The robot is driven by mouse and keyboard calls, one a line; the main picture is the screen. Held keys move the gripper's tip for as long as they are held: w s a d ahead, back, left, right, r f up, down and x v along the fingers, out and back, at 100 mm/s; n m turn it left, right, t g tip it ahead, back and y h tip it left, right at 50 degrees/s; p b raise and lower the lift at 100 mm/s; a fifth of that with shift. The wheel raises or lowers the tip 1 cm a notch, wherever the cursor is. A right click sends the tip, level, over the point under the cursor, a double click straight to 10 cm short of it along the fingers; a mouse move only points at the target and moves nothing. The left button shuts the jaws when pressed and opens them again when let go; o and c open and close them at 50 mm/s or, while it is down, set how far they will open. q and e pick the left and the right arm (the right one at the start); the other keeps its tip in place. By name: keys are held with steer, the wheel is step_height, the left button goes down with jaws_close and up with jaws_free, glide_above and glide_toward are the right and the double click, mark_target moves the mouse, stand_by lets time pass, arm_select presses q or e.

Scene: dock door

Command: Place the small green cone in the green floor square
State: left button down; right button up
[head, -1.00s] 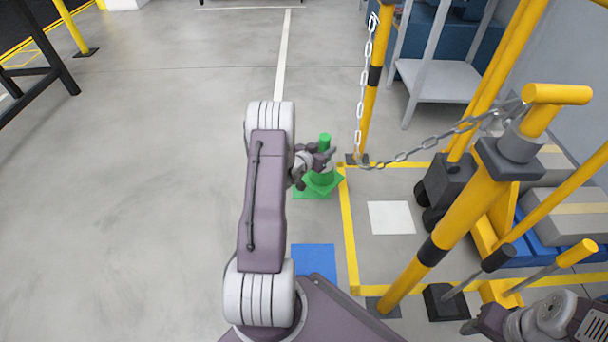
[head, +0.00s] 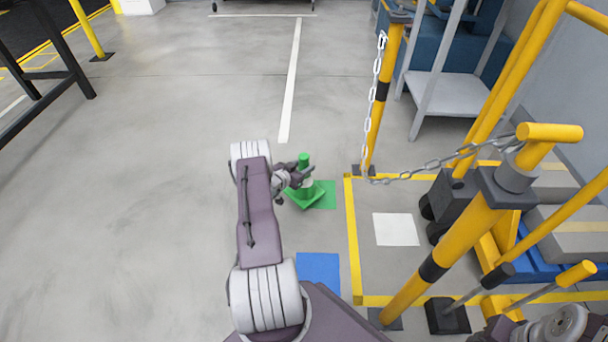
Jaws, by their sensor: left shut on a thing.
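The small green cone (head: 304,196) is held by my left gripper (head: 299,178), which is shut on its upper part. The cone's top sticks up above the fingers, and its base looks slightly tilted. The green floor square (head: 327,196) is partly hidden behind the cone. In the picture the cone's base overlaps the left part of the square and reaches past its left edge. I cannot tell whether the base touches the floor. Part of my right arm shows at the bottom right corner; its gripper's jaws cannot be made out.
A blue floor square (head: 318,272) lies nearer me, and a white square (head: 396,229) lies right, inside yellow floor lines. A yellow post (head: 383,100) with a hanging chain (head: 440,162) stands just right of the green square. A thicker yellow post (head: 455,240) is nearer.

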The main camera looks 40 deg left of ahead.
arm_select(q)
step_height(320, 180, down, 4)
steer(key=b, duration=0.3)
steer(key=c, duration=0.8)
jaws_free()
